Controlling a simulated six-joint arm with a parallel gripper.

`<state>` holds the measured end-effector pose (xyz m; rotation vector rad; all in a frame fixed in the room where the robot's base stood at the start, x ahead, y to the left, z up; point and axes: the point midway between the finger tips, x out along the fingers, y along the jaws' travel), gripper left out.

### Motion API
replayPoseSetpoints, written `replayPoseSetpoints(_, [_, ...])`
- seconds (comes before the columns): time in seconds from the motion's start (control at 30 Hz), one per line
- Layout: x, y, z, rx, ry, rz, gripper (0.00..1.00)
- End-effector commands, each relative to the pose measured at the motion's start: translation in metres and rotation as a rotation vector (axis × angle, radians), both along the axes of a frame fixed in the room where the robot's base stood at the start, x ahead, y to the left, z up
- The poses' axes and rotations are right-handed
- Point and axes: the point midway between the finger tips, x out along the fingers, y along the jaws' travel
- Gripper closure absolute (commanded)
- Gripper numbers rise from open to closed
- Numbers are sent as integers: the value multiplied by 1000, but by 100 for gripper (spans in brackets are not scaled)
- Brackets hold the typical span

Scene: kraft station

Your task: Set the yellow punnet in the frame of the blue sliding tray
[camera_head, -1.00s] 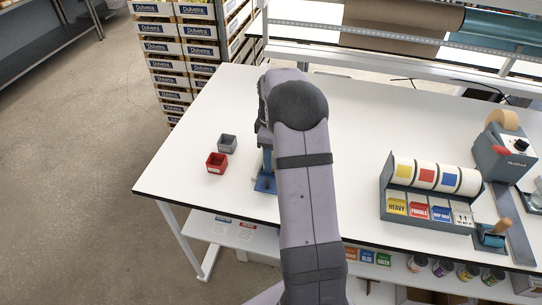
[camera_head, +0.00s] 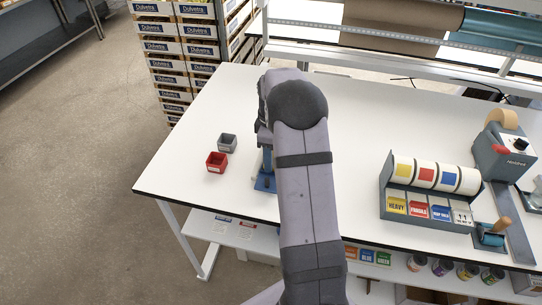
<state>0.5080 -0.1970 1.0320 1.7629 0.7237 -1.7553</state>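A small blue piece (camera_head: 264,184), which looks like part of the blue sliding tray, shows on the white table just left of my arm. The rest of it is hidden behind my arm. My gripper (camera_head: 266,147) points down over this blue piece; its fingers are mostly hidden by my own wrist and forearm. I cannot tell whether it is open or shut, or whether it holds anything. No yellow punnet shows; my arm hides the area around the gripper.
A grey punnet (camera_head: 227,143) and a red punnet (camera_head: 216,162) stand close together left of my gripper. A label dispenser (camera_head: 429,205) with several rolls and a tape machine (camera_head: 503,155) stand on the right. The table's left end is clear around the punnets.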

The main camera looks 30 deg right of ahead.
Motion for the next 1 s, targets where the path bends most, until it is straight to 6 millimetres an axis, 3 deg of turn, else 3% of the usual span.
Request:
replayPoseSetpoints(0.07, [-3, 1, -5, 4, 10, 0, 77])
replayPoseSetpoints(0.1, [-3, 1, -5, 4, 10, 0, 48])
replayPoseSetpoints(0.17, [-3, 1, -6, 5, 11, 0, 34])
replayPoseSetpoints(0.77, [-2, 1, -4, 4, 8, 0, 34])
replayPoseSetpoints(1.0, [-2, 1, 6, 3, 6, 0, 34])
